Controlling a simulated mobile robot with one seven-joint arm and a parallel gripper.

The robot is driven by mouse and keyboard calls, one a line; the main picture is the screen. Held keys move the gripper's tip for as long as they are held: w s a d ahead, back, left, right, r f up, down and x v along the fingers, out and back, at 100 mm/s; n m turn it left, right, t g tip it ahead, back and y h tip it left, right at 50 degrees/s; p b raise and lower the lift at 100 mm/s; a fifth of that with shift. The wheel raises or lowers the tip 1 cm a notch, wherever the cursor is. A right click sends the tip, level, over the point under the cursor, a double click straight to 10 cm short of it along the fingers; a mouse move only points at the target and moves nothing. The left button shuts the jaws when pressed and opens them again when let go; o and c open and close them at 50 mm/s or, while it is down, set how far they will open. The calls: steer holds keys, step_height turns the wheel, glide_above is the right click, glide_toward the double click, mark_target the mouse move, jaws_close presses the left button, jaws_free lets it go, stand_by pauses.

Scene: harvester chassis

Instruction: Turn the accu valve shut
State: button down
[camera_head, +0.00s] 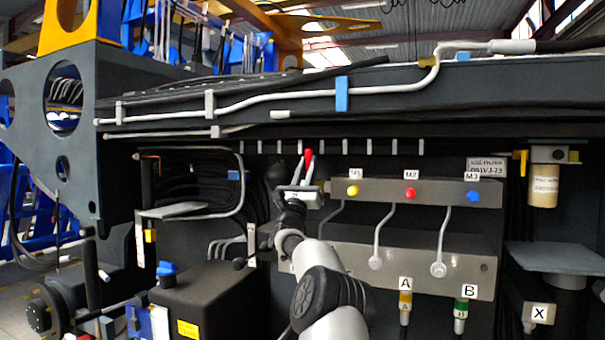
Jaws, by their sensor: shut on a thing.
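The red handle (308,156) of what looks like the accu valve stands up left of the grey gauge block, in front of the dark chassis wall. My gripper (304,172) reaches up to it from below and is shut on it. The handle's upper red part shows above the fingers. The valve's body is hidden behind my gripper and wrist, so I cannot tell how far the valve is turned.
A grey block (430,192) with yellow, red and blue knobs lies right of my gripper. A dark round part (277,174) and hoses are close on its left. A black tank (212,300) with a blue cap stands lower left. A dark ledge (380,95) runs above.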

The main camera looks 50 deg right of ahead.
steer(key=shift+s+d+m+g+h, duration=0.1)
steer(key=shift+s+m+g+h, duration=0.15)
steer(key=shift+m+g, duration=0.45)
steer(key=c, duration=1.6)
jaws_free()
steer(key=shift+f, duration=0.1)
steer(key=b+v, duration=0.2)
steer(key=v, duration=1.5)
steer(key=shift+f, duration=0.15)
